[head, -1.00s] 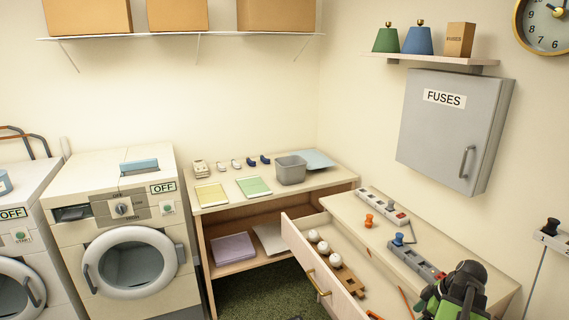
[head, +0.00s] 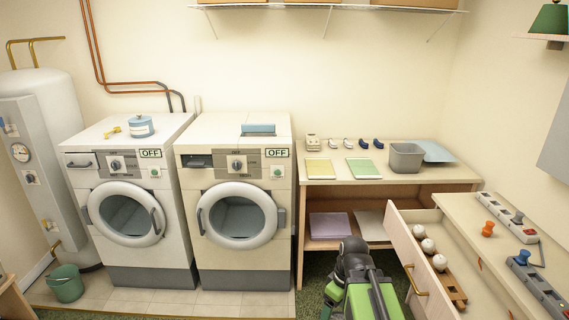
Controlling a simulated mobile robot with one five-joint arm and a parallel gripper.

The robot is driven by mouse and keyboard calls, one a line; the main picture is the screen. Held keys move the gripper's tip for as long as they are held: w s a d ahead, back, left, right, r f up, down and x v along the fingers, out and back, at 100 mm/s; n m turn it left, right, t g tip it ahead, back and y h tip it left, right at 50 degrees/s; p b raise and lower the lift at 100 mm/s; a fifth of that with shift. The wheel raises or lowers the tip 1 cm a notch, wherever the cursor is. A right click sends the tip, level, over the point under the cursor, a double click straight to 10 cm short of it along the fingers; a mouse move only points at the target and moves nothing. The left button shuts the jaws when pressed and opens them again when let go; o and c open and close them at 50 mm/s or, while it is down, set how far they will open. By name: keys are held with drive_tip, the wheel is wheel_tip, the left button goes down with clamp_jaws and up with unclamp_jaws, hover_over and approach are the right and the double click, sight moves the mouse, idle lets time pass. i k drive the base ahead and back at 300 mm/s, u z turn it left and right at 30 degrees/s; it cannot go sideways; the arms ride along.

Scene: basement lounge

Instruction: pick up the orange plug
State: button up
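The orange plug (head: 488,228) stands on the light wooden counter (head: 461,209) at the right, beside a grey power strip (head: 506,217). It is apart from the strip. My green and black arm with my gripper (head: 353,247) is at the bottom centre, to the left of the open drawer and well away from the plug. The gripper's fingers cannot be made out. A blue plug (head: 522,257) sits at a second power strip (head: 541,285) nearer to me.
The open drawer (head: 403,246) juts out below the counter and holds white round things and a wooden block. A shelf table (head: 322,178) with a grey bin (head: 406,158) stands behind. Two washers (head: 237,200) and a green bucket (head: 66,284) are at the left.

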sight(487, 230)
drive_tip(key=z, duration=1)
drive_tip(key=k, duration=0.5)
drive_tip(key=u, duration=0.25)
drive_tip(key=i, duration=1.5)
drive_tip(key=u, duration=0.55)
drive_tip(key=i, duration=0.65)
drive_tip(key=u, duration=0.2)
